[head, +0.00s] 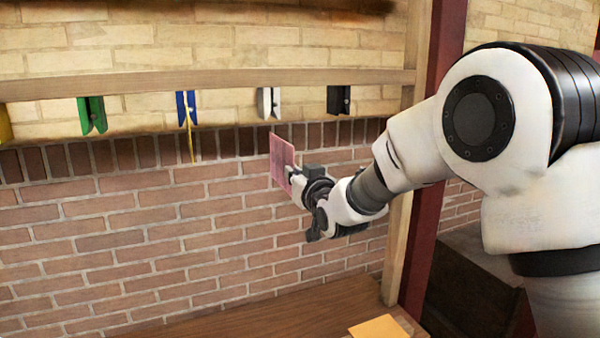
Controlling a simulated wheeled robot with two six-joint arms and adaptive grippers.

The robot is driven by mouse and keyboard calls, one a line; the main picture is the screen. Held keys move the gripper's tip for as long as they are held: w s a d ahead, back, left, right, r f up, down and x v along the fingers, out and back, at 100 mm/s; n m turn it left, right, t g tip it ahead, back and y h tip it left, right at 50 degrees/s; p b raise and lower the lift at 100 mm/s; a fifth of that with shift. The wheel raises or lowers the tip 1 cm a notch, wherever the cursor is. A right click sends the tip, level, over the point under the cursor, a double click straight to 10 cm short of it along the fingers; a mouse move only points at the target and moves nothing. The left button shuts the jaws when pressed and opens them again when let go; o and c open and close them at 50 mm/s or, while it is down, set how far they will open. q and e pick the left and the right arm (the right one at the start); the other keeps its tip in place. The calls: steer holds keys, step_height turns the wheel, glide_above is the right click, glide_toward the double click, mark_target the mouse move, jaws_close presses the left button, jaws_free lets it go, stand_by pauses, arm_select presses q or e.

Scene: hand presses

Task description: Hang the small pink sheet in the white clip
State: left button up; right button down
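The small pink sheet (281,160) is upright in the air, below the white clip (268,103). My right gripper (292,178) is at the sheet's lower right edge and appears shut on it; the fingertips are small and partly hidden. The white clip hangs from the wooden rail, with a gap between it and the sheet's top edge. I cannot tell how far apart they are in depth. My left gripper is not in view.
The wooden rail (200,82) also carries a green clip (92,115), a blue clip (187,108) with a thin yellow sheet (191,143), and a black clip (338,99). A wooden post stands right. An orange-yellow sheet (380,327) lies on the wooden surface below.

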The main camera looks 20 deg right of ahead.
mark_target(284, 151)
steer(key=w+p, duration=0.1)
steer(key=w, duration=0.2)
steer(key=w+r+p, duration=0.1)
steer(key=w+p, duration=0.1)
steer(key=shift+w+a+r, duration=0.15)
steer(key=shift+w+a, duration=0.05)
steer(key=shift+w, duration=0.2)
steer(key=shift+r+p, duration=0.6)
steer(key=shift+r, duration=0.1)
steer(key=shift+s+r, duration=0.25)
steer(key=shift+r, duration=0.2)
steer(key=shift+w+f, duration=0.15)
steer(key=shift+w, duration=0.05)
steer(key=shift+s, duration=0.1)
steer(key=shift+b, duration=0.35)
steer(key=shift+r+p, duration=1.25)
steer(key=shift+r, duration=1.1)
